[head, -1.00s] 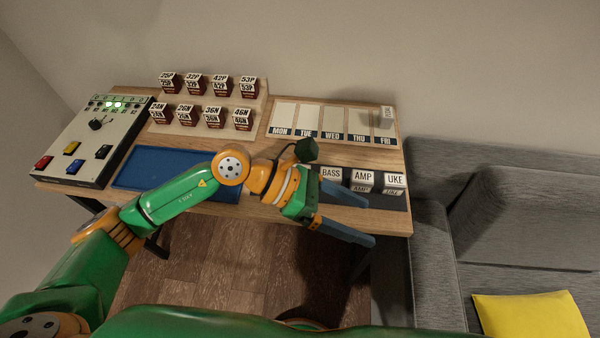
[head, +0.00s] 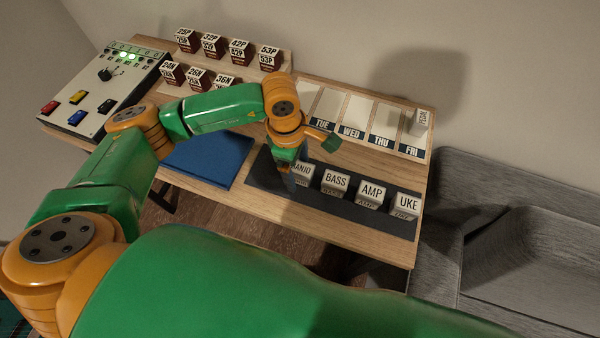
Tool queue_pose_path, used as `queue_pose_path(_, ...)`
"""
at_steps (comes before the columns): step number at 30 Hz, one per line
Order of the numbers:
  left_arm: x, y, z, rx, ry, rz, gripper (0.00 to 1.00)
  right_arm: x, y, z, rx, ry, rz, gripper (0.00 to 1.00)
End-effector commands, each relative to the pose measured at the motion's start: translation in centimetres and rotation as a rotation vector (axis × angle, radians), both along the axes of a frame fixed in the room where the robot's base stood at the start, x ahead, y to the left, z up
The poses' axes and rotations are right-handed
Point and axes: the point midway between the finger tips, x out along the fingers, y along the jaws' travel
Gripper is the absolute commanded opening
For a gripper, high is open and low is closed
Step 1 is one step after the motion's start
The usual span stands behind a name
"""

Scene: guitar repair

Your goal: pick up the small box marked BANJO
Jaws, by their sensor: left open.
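The small white box marked BANJO (head: 304,173) stands at the left end of the row of boxes on the dark strip (head: 266,176). Its left edge and first letter are hidden by my left gripper. My left gripper (head: 289,178) is open and points down at the box's left side. The view does not show whether the fingers straddle the box or touch it. My right gripper is not in view.
Boxes marked BASS (head: 334,184), AMP (head: 371,195) and UKE (head: 406,206) stand to the right. A blue mat (head: 209,158) lies left, bare. Behind are day-marked slots (head: 353,118), with one small box (head: 420,121) at FRI, and a rack of dark-red boxes (head: 212,45).

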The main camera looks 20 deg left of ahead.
Motion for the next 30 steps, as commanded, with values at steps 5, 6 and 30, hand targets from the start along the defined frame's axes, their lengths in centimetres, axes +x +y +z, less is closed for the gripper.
queue_pose_path(5, 0.1, -0.2, -1.7, -0.002, -0.001, 0.002, 0.85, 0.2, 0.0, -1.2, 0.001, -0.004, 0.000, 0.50)
queue_pose_path(6, 0.1, -0.2, -1.7, -0.002, -0.001, 0.002, 0.85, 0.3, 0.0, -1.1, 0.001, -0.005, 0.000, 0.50)
queue_pose_path(30, 0.1, -0.2, 0.8, -0.002, -0.003, 0.001, 0.00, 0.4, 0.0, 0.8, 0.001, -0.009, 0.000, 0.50)
